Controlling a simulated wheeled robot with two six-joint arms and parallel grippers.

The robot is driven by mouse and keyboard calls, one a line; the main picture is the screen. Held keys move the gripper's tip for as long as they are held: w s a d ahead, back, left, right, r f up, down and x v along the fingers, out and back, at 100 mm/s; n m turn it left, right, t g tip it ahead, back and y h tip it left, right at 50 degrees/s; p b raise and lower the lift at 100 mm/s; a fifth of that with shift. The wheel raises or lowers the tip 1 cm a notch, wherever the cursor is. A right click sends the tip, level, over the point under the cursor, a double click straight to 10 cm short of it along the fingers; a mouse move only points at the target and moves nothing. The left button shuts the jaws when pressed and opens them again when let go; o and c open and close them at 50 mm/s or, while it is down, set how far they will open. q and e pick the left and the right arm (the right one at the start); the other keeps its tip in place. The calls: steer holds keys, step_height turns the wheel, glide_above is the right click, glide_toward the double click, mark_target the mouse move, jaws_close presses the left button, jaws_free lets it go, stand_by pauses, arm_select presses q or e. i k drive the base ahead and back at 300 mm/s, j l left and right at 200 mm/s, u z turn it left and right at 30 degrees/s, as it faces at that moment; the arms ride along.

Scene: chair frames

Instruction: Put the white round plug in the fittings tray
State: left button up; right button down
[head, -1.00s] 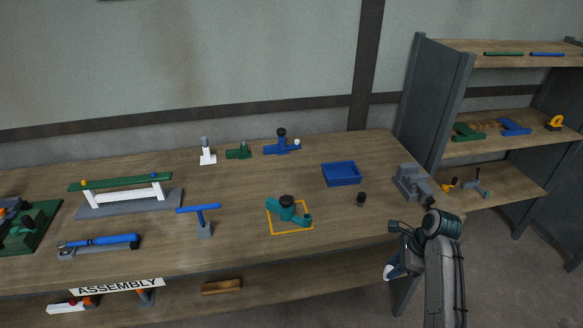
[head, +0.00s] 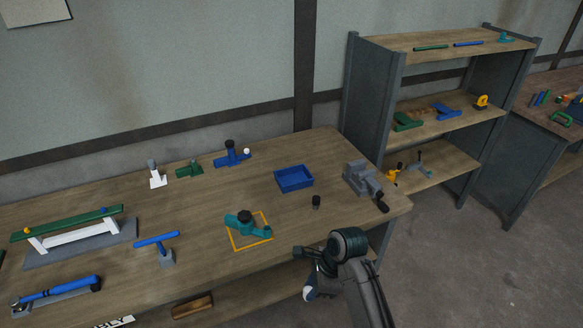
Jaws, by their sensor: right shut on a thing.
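My right gripper (head: 312,276) is beyond the bench's front edge, at the lower middle, pointing down. It is shut on a small, mostly white piece (head: 310,293), taken as the white round plug; its shape is partly hidden and blurred by distance. The blue open tray (head: 293,180), taken as the fittings tray, stands on the right half of the bench, beyond and above the gripper in the picture. Its visible inside looks empty. The gripper and its piece are apart from the tray. My left gripper is not in view.
A black cylinder (head: 316,202) stands between the tray and the bench's front edge. A grey vise (head: 361,178) is to the tray's right. A teal fitting (head: 243,221) sits in an orange outline. A blue fitting (head: 232,157) stands behind left. Shelves (head: 440,130) rise at right.

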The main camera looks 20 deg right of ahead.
mark_target(293, 181)
steer(key=i, duration=1.35)
